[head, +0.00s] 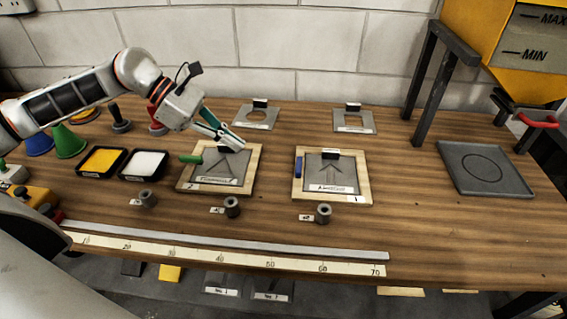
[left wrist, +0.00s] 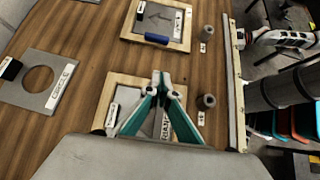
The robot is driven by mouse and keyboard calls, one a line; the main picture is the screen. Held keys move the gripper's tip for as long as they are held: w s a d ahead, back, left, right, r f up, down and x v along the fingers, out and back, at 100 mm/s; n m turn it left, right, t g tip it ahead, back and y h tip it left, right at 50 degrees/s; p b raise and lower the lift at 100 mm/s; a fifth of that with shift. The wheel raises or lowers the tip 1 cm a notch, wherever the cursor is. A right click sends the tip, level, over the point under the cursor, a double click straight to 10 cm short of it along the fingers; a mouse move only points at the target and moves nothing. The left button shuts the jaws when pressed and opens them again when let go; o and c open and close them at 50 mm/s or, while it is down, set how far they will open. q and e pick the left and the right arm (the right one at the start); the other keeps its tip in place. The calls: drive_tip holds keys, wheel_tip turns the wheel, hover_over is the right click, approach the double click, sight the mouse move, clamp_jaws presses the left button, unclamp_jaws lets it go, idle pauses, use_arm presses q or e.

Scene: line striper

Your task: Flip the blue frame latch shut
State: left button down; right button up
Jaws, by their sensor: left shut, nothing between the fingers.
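The blue latch (head: 299,167) is a short bar at the left border of wooden frame 1 (head: 362,192), lined up along that border. It also shows in the left wrist view (left wrist: 157,39), on the near edge of its frame. Frame 1 holds a grey stencil plate with an arrow cut-out. My left gripper (head: 237,145) is shut and empty, over the upper part of wooden frame 2 (head: 253,178), left of the blue latch and apart from it. Its closed fingertips show in the left wrist view (left wrist: 160,76). My right gripper is not seen.
A green latch (head: 191,159) sticks out left from frame 2. Small grey weights (head: 232,207) stand in front of the frames, and a long ruler (head: 220,255) lies along the front edge. Stencil plates (head: 256,118) lie behind. A grey tray (head: 484,168) is at right.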

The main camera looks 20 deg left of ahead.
use_arm(q)
drive_tip(key=shift+w+d+f, duration=0.1)
drive_tip(key=shift+d+f, duration=0.1)
drive_tip(key=p, duration=0.1)
approach(284, 177)
drive_tip(key=x, duration=0.3)
drive_tip(key=shift+w+d+f, duration=0.1)
drive_tip(key=shift+d, duration=0.15)
drive_tip(key=d, duration=0.1)
drive_tip(key=w+d+p, duration=0.1)
drive_tip(key=d, duration=0.1)
drive_tip(key=shift+d+f, duration=0.1)
drive_tip(key=shift+f, duration=0.1)
drive_tip(key=shift+w+d, duration=0.15)
drive_tip(key=shift+d, duration=0.3)
drive_tip(key=shift+f, duration=0.1)
drive_tip(key=shift+d, duration=0.15)
